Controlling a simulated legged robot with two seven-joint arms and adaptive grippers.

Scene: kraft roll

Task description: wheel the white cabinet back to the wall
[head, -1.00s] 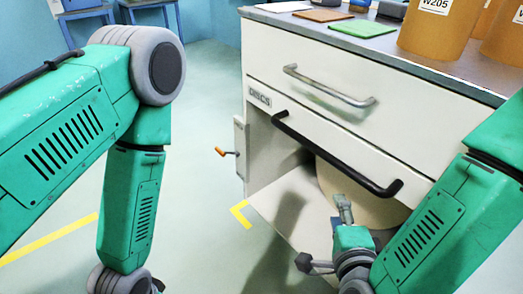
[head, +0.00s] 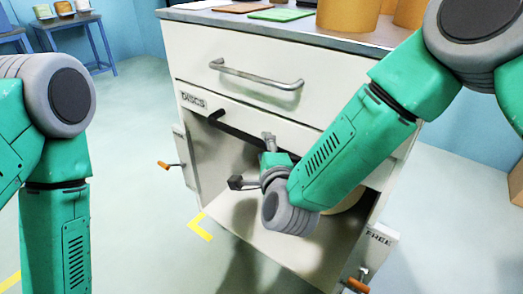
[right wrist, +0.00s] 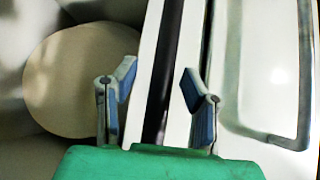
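The white cabinet (head: 240,52) stands ahead with an open lower compartment marked DISCS. A silver handle (head: 255,75) is on its drawer. A black bar handle (head: 232,134) runs across below, partly hidden by my right forearm. My right gripper (head: 252,160) is open in front of this bar. In the right wrist view, its blue-padded fingers (right wrist: 158,88) are apart, with the black bar (right wrist: 166,60) appearing between them; contact cannot be told. A round beige disc (right wrist: 75,80) lies inside the compartment. My left gripper is out of view.
Orange-tipped levers stick out at the cabinet's left (head: 164,165) and lower right (head: 358,285), near a FREE label (head: 378,237). Orange-brown rolls (head: 347,14) and a green pad (head: 282,15) sit on top. Floor left is clear.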

